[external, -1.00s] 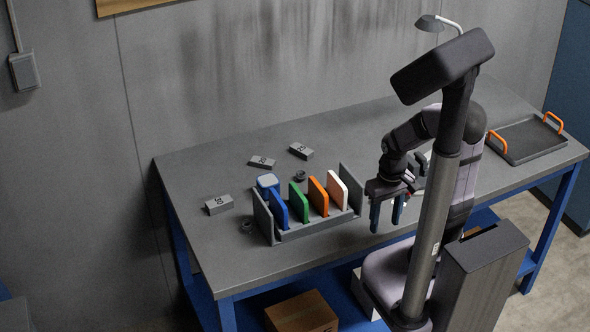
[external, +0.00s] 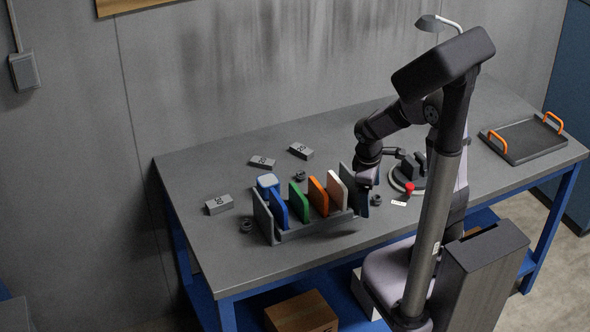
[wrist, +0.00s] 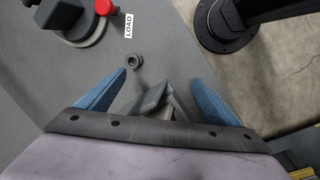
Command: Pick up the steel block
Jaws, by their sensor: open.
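Three small grey blocks with dark number marks lie on the table in the external view. One block (external: 219,204) is left of the rack, and another block (external: 262,162) and a third block (external: 301,151) are behind it. I cannot tell which is the steel block. My gripper (wrist: 157,76) is open and points down. In the external view it is at the rack's right end, its fingers mostly hidden. In the wrist view, part of a grey angled piece, apparently the rack's end wall, shows between the blue fingers. No numbered block shows there.
The grey rack (external: 318,227) holds blue, green, orange and white plates. A blue-and-white item (external: 268,182) stands behind it. A red knob (external: 409,187) and LOAD label (external: 399,203) are right of my gripper. A tray (external: 525,140) sits far right. A ring (wrist: 134,62) lies nearby.

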